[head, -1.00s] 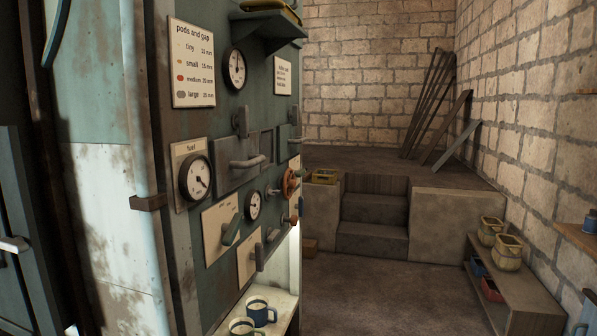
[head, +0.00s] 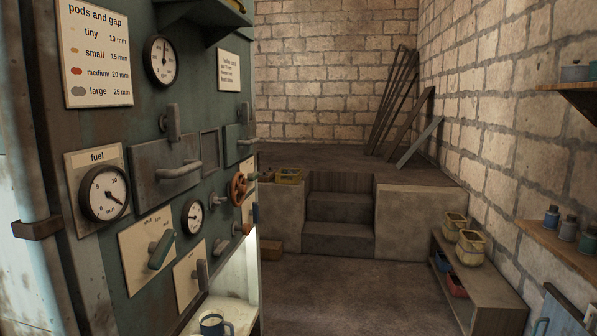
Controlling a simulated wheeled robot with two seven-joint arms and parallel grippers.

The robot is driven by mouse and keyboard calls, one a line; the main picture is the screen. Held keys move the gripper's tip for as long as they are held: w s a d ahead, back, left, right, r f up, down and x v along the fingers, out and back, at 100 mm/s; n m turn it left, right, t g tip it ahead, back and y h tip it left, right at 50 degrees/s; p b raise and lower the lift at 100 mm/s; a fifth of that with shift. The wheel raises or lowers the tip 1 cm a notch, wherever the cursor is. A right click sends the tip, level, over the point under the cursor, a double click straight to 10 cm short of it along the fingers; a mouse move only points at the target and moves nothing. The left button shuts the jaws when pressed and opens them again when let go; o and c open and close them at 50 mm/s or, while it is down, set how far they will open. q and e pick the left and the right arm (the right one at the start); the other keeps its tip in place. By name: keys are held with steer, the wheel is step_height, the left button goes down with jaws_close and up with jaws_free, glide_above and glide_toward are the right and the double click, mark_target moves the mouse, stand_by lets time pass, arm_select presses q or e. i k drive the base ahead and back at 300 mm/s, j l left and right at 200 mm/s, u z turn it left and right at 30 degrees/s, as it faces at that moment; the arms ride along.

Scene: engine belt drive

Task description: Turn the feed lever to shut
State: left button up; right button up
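A machine panel (head: 130,205) fills the left of the head view, seen at a slant. A teal lever (head: 161,249) sits tilted on a cream plate (head: 138,256) below the fuel gauge. A grey lever (head: 202,275) stands nearly upright on a second cream plate (head: 186,284), lower and to the right. The lettering on these plates is too small to read, so I cannot tell which lever is the feed lever. Neither of my grippers is in view, and nothing touches the levers.
The fuel gauge (head: 104,193), a red handwheel (head: 238,187) and a drawer handle (head: 180,170) share the panel. Steps (head: 340,220) rise behind; a low shelf (head: 490,290) lines the right wall. Open floor (head: 350,295) lies between.

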mark_target(252, 177)
steer(key=i+l+z, duration=0.25)
steer(key=i, duration=0.55)
steer(key=i+z, duration=0.2)
steer(key=i, duration=0.6)
steer(key=i+l+u, duration=0.1)
steer(key=i+u, duration=0.35)
steer(key=i+l+u, duration=0.25)
steer(key=u, duration=0.25)
steer(key=i, duration=0.1)
